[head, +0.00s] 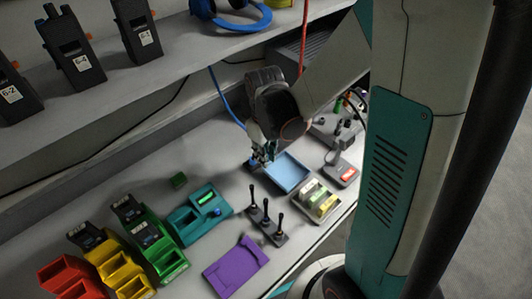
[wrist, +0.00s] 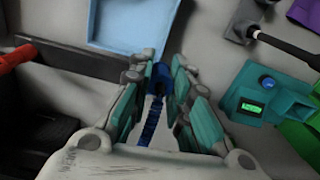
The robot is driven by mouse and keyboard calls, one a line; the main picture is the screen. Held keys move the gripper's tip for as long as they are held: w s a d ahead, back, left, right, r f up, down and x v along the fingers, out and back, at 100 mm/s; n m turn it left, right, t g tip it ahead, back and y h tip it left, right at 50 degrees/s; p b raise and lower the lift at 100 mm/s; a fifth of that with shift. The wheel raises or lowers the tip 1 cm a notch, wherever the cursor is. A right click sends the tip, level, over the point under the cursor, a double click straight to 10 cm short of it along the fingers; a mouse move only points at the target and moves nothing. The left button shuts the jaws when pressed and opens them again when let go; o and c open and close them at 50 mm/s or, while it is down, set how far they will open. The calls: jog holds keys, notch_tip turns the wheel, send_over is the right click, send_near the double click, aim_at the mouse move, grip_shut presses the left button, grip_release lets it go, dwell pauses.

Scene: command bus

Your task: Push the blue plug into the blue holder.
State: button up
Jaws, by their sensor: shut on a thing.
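My gripper (wrist: 160,80) is shut on the blue plug (wrist: 158,72), which sits between the teal finger pads. The plug's blue cable (wrist: 150,122) trails back between the fingers in the wrist view. In the head view my gripper (head: 262,156) is low over the bench, just left of the light blue tray; the plug is too small to make out there. The blue cable (head: 226,98) hangs behind my wrist. I cannot pick out the blue holder for certain in either view; it may be hidden by my gripper.
A light blue tray (head: 304,184) lies right of my gripper. Three black levers (head: 266,222) and a teal box (head: 184,226) stand nearer the front. Yellow (head: 128,268) and green bins are at the left. A shelf (head: 108,68) with radios overhangs the back.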

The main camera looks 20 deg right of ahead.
jog(key=shift+w+a+f+b, duration=0.1)
jog(key=shift+w+a+f, duration=0.15)
jog(key=shift+w, duration=0.55)
jog(key=shift+w+a+f+b, duration=0.2)
jog(key=shift+w+a, duration=0.1)
jog(key=shift+w, duration=0.55)
jog(key=shift+w+a+f+b, duration=0.1)
jog(key=shift+w+a+f, duration=0.15)
jog(key=shift+w, duration=0.55)
jog(key=shift+w+a+f+b, duration=0.15)
jog(key=shift+w+f+b, duration=0.35)
jog(key=shift+f+b, duration=1.25)
jog(key=shift+b, duration=0.15)
dwell(0.3)
jog(key=shift+r, duration=0.1)
jog(key=o, duration=0.9)
jog(key=shift+o, duration=0.2)
